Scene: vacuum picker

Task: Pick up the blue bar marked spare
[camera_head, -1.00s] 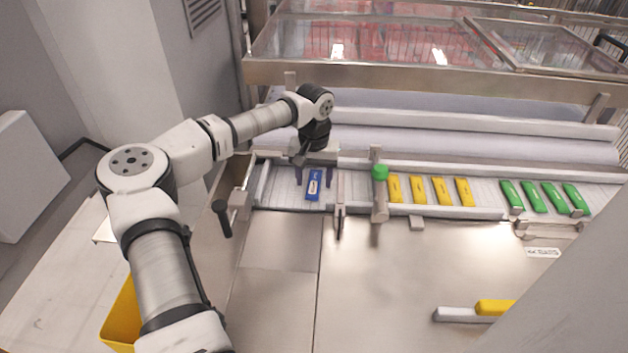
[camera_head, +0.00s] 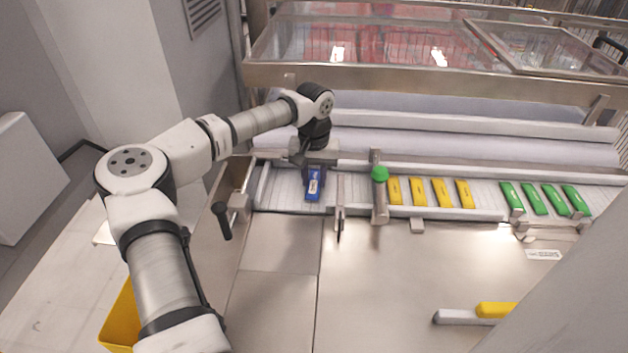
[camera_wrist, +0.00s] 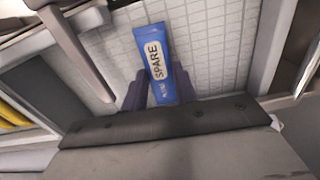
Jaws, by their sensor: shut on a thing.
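The blue bar (camera_head: 313,186) lies on the white ribbed belt at its left end. In the wrist view the same blue bar (camera_wrist: 160,62) shows a white label reading SPARE. My gripper (camera_head: 314,172) points down over the bar, with its two dark fingers on either side of the bar's far part. In the wrist view my gripper (camera_wrist: 163,90) has its fingers pressed close to both sides of the bar's lower end. It is shut on the bar. I cannot tell whether the bar is clear of the belt.
Yellow bars (camera_head: 417,192) and green bars (camera_head: 535,199) lie further right on the belt. A post with a green knob (camera_head: 380,174) and a metal divider (camera_head: 340,205) stand just right of the blue bar. A long roller (camera_head: 480,143) runs behind. The steel worktop (camera_head: 400,270) in front is mostly bare.

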